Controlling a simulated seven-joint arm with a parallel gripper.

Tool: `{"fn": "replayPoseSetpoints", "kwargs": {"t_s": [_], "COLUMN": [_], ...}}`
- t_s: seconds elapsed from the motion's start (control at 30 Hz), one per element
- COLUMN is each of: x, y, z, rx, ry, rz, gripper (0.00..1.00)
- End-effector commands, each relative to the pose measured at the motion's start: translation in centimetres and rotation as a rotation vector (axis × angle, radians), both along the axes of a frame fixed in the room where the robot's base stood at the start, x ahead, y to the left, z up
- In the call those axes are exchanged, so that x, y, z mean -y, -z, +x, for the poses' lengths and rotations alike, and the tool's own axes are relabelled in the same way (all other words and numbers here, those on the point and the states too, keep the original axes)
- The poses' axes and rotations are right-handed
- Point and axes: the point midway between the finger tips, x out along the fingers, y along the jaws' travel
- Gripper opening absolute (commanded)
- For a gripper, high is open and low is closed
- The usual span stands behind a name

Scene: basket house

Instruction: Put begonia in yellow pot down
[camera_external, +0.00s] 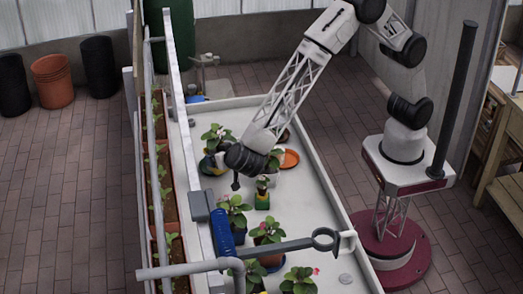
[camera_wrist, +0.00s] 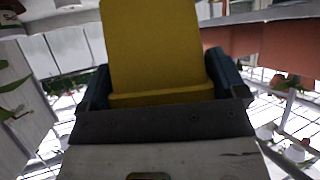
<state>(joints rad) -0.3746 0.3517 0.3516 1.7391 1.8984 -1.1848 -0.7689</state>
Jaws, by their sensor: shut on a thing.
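The yellow pot (camera_wrist: 153,45) fills the middle of the wrist view, between the two dark fingers of my gripper (camera_wrist: 162,88). The fingers are shut on its sides. The fingers are too small to make out there. I cannot tell whether the pot's base touches the bench. The plant is hidden in the wrist view.
The white bench (camera_external: 325,232) holds several potted plants, including one in a blue pot (camera_external: 237,221) close by. A grey bar with a ring (camera_external: 325,239) crosses the front. Brown planters (camera_external: 166,205) line the left side.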

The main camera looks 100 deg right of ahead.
Motion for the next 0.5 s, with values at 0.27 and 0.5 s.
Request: {"fn": "replayPoseSetpoints", "kwargs": {"t_s": [0.27,0.5], "x": [-0.03,-0.03], "y": [0.33,0.6], "z": [0.03,0.02], "rx": [0.002,0.001], "ry": [-0.001,-0.002], "rz": [0.0,-0.001], "gripper": [0.57,0.57]}}
